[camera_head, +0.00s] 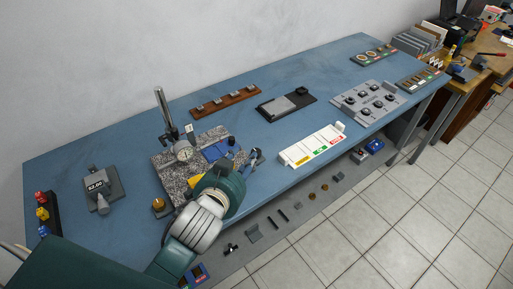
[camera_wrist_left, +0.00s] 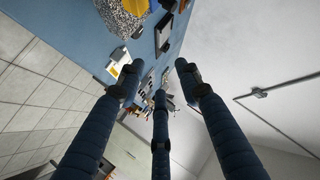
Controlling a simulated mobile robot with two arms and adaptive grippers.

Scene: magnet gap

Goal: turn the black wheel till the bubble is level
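My left gripper (camera_head: 254,158) reaches over the front edge of the blue bench, just right of a speckled granite block (camera_head: 168,172). In the left wrist view its three dark blue fingers (camera_wrist_left: 160,80) are spread apart with nothing between them. A dial gauge (camera_head: 184,151) on a post stands on the block, with a blue piece (camera_head: 216,151) and a yellow piece (camera_head: 197,181) near it. My wrist covers the block's front right part. I cannot make out the black wheel or the bubble for certain. My right gripper is not in view.
A brass knob (camera_head: 159,205) is at the block's left front. A grey device reading about 62.00 (camera_head: 97,184) stands further left. A white tray with coloured labels (camera_head: 313,146) and a grey knob panel (camera_head: 367,102) lie to the right. The bench's back left is clear.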

